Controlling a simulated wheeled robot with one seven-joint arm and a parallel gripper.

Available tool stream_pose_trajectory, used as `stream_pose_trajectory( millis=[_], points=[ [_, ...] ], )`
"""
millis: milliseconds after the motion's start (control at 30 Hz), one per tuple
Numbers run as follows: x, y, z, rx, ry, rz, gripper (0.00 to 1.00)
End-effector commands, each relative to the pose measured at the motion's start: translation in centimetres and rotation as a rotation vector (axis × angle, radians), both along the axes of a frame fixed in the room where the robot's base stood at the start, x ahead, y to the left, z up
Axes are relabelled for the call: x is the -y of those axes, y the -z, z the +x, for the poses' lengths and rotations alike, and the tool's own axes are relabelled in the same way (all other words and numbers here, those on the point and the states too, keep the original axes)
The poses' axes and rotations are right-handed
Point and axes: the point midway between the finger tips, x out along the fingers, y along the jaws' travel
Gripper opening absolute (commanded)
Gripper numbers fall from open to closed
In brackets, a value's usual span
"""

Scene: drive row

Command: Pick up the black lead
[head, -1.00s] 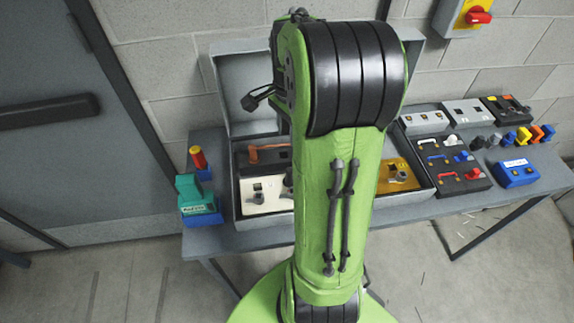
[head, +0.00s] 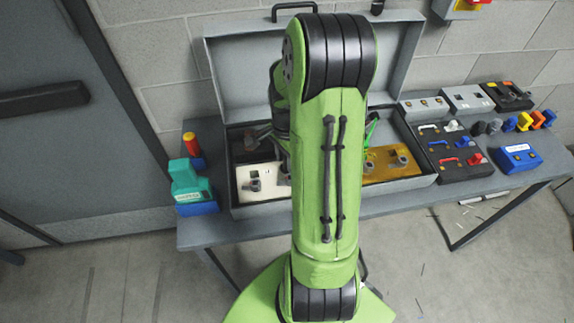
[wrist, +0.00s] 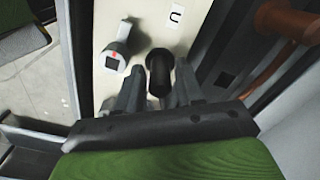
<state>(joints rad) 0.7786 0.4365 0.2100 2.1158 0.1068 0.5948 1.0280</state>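The black lead (wrist: 160,72) shows in the wrist view as a short dark round-ended piece on the cream panel (wrist: 98,18). My gripper (wrist: 159,75) has one finger on each side of it, with very little gap. The fingers look parted, and I cannot tell whether they touch it. In the head view my own arm hides the gripper and the black lead. The cream panel (head: 258,172) shows there to the left of my arm, inside the open grey case (head: 222,98).
A grey knob with a red mark (wrist: 115,50) sits left of the fingers in the wrist view. A brown lead (wrist: 280,22) lies on the right.

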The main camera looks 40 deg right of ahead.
Motion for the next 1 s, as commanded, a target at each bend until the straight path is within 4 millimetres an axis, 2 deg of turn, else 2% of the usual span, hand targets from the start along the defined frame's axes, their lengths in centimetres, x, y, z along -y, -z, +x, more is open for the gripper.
stream_pose_trajectory(
  millis=[33,267,567,667,900,1000],
  points=[
    [0.0,-0.1,0.0,0.0,0.0,0.0,0.34],
    [0.0,-0.1,0.0,0.0,0.0,0.0,0.0],
    [0.0,-0.6,0.0,0.001,0.0,-0.001,0.0],
    [0.1,-2.5,0.1,0.004,0.0,-0.003,0.0],
    [0.1,-8.5,0.1,0.004,0.0,-0.003,0.0],
    [0.0,-9.8,0.1,0.001,-0.004,0.0,0.0]
  ],
)
